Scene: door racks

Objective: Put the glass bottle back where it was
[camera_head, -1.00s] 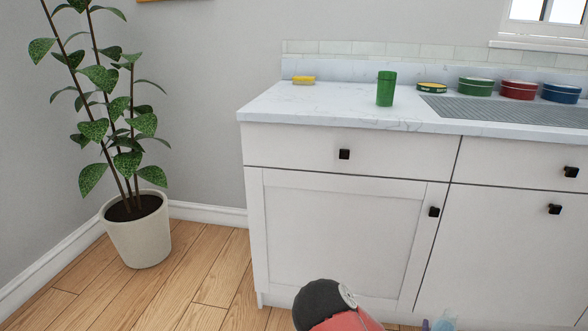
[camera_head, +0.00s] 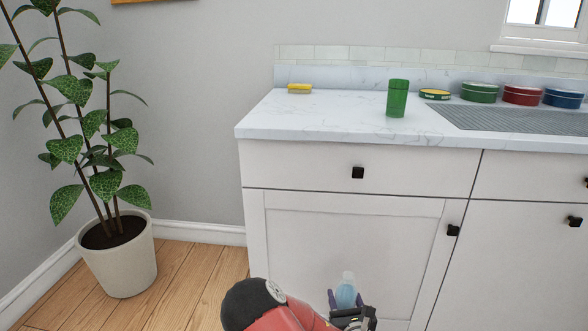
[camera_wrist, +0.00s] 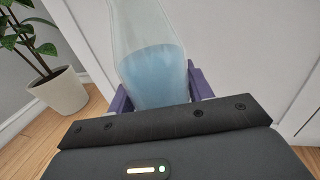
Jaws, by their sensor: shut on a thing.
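The glass bottle (camera_head: 346,291) is clear with pale blue liquid inside. It stands out in front of the white lower cabinet door, below counter height. It fills the upper middle of the wrist view (camera_wrist: 153,70), roughly upright, its top cut off by the frame. My gripper (camera_head: 345,300) is shut on the bottle, with purple fingers on both sides of it. The bottle's lower end is hidden behind my gripper body in the wrist view.
The marble countertop (camera_head: 330,115) is clear at its front left. On it are a yellow sponge (camera_head: 300,89), a green cup (camera_head: 397,98), a low yellow-and-green tin (camera_head: 435,94) and green, red and blue bowls (camera_head: 522,95). A potted plant (camera_head: 118,255) stands on the floor at left.

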